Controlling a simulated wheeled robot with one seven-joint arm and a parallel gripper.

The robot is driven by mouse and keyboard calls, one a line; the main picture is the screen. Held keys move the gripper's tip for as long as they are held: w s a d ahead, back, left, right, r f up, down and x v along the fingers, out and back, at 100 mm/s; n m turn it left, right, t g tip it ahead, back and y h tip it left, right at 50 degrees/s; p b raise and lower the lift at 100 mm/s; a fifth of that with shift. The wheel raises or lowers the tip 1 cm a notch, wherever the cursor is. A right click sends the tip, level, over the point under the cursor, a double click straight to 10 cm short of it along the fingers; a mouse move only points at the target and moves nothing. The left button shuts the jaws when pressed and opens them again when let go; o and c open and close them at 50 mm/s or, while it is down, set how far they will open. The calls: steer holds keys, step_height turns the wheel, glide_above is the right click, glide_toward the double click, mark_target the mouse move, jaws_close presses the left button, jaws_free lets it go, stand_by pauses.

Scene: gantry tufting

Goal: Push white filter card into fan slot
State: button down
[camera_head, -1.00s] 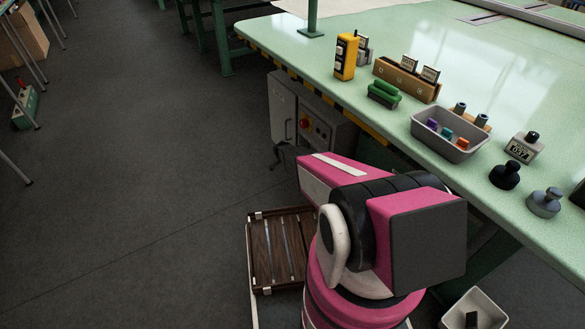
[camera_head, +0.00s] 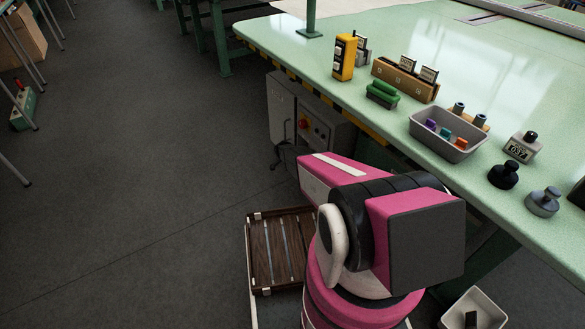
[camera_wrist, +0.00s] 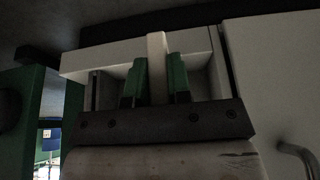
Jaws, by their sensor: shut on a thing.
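In the wrist view, my gripper (camera_wrist: 157,82) has two green fingers shut on a pale upright tab (camera_wrist: 157,50). The tab appears to be part of the white filter card, whose wide pale edge (camera_wrist: 90,62) spans behind and above the fingers. The view is dark, so I cannot tell card from housing with certainty. The fan slot cannot be made out, nor how far the card sits in it. In the head view, a grey cabinet (camera_head: 283,103) with a red button stands under the bench, and my arm hides the card and fingertips.
A green bench (camera_head: 460,65) carries a yellow controller (camera_head: 345,58), a grey bin (camera_head: 425,137) and several small items. A pale panel (camera_wrist: 265,80) with a handle (camera_wrist: 298,155) is close on the right in the wrist view. A slatted wooden rack (camera_head: 262,255) lies low beside my arm.

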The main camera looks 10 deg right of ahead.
steer(key=shift+w+d, duration=0.35)
steer(key=shift+d, duration=0.45)
steer(key=shift+w+d, duration=0.35)
steer(key=shift+d, duration=0.5)
steer(key=shift+w+d, duration=0.35)
steer(key=shift+d, duration=0.45)
stand_by(0.6)
steer(key=c, duration=1)
jaws_free()
steer(key=v, duration=1.1)
